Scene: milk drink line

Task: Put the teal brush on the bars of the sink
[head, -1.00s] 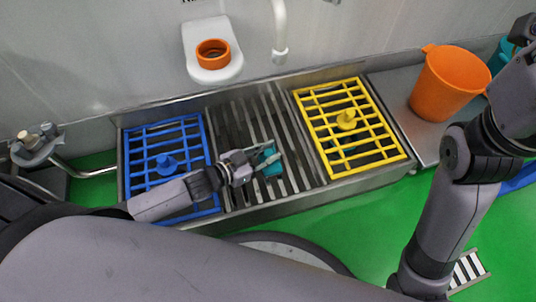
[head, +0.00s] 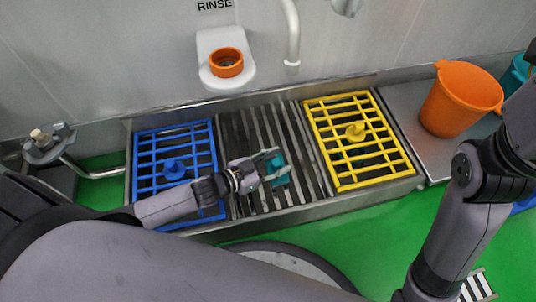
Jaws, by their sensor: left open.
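The teal brush (head: 278,170) is a small block at the bars of the sink (head: 297,190), in the middle section between the blue and yellow grids. My left gripper (head: 272,169) is open, with its fingers beside the brush. The fingers partly cover the brush, and I cannot tell whether they touch it. My right arm comes in at the right edge, and its gripper is outside the view.
A blue grid (head: 146,184) lies left of the bars and a yellow grid (head: 348,180) lies right of them. An orange jug (head: 455,104) stands on the steel counter at right. An orange ring (head: 226,63) sits in a white wall holder beside a tap pipe (head: 291,40).

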